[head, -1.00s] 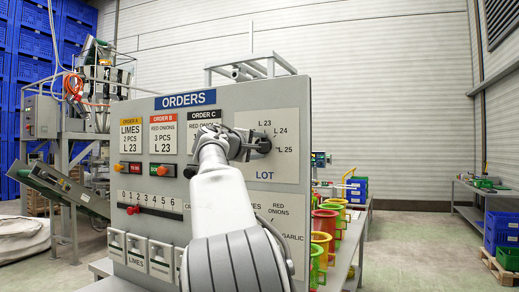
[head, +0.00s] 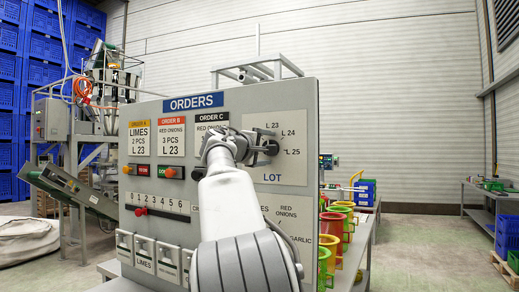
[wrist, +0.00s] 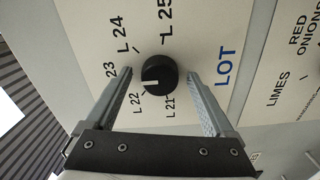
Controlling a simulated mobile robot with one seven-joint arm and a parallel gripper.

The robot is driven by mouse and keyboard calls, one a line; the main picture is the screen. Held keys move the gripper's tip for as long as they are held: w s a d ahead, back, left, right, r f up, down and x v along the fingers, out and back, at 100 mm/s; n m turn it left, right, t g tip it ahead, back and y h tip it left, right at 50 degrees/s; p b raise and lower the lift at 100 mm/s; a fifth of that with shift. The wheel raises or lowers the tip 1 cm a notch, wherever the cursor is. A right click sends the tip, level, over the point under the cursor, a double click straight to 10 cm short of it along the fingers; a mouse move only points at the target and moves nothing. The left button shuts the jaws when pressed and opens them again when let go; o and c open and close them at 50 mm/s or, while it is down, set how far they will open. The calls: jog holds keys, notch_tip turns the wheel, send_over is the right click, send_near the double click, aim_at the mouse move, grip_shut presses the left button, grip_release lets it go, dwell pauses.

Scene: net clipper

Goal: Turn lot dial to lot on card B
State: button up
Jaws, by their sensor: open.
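The lot dial (wrist: 160,75) is a round black knob with a white pointer mark. In the wrist view the mark points left, between L 22 and L 23; I cannot tell exactly which is nearer. Its labels run from L 21 to L 25. My gripper (wrist: 161,73) is open, with one finger on each side of the knob and visible gaps. In the head view my gripper (head: 262,147) is at the lot panel (head: 291,168) and hides most of the dial. Card B (head: 171,138) reads red onions, 3 pcs, L 23.
The orders board (head: 240,100) also carries card A (head: 140,138), card C (head: 212,118) partly covered by my arm, a red slider (head: 140,211) and lit buttons. A product panel (head: 308,215) lies below the lot panel. Coloured bins (head: 333,228) stand to the right.

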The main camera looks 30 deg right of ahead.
jog(key=b+v, duration=0.4)
jog(key=v, duration=1.3)
jog(key=shift+a, duration=0.15)
jog(key=s+f+g+y, duration=0.1)
jog(key=s+f+y, duration=0.3)
jog(key=f, duration=0.5)
jog(key=s+f+y, duration=0.3)
jog(key=s+f, duration=0.1)
jog(key=f, duration=0.6)
jog(key=s+a+f+m+g+y, duration=0.15)
jog(key=s+a+f+y, duration=0.25)
jog(key=s+a+f, duration=0.5)
jog(key=s+a+f+m+g+y, duration=0.1)
jog(key=s+a+f+m+y, duration=0.4)
jog(key=s+f, duration=0.8)
notch_tip(320, 180, up, 12)
jog(key=w+n+p, duration=0.2)
jog(key=p, duration=1.1)
jog(key=shift+a+f+h, duration=0.25)
jog(key=shift+a+h, duration=0.05)
jog(key=shift+a, duration=0.05)
